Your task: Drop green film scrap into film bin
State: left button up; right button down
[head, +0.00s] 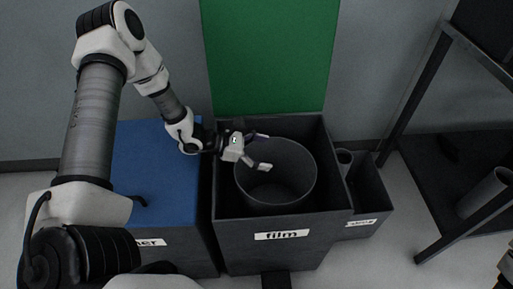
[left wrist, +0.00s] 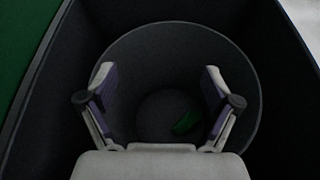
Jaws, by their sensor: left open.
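My left gripper (head: 265,151) is open and empty over the left part of the round grey bucket (head: 300,165). The bucket stands inside the dark box labelled "film" (head: 236,256), the film bin. In the left wrist view, the open fingers (left wrist: 158,85) frame the bucket's inside, and the green film scrap (left wrist: 186,122) lies at the bottom, apart from the fingers. The scrap does not show in the head view. My right gripper is not in view.
A blue-topped bin (head: 160,170) stands left of the film bin, and a smaller labelled bin (head: 371,205) stands right. A green panel (head: 270,60) rises behind. A dark metal shelf frame (head: 415,90) is at the far right. Pale floor (head: 375,262) shows in front.

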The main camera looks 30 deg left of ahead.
pick_arm(q)
jog(key=v, duration=0.6)
dwell(0.3)
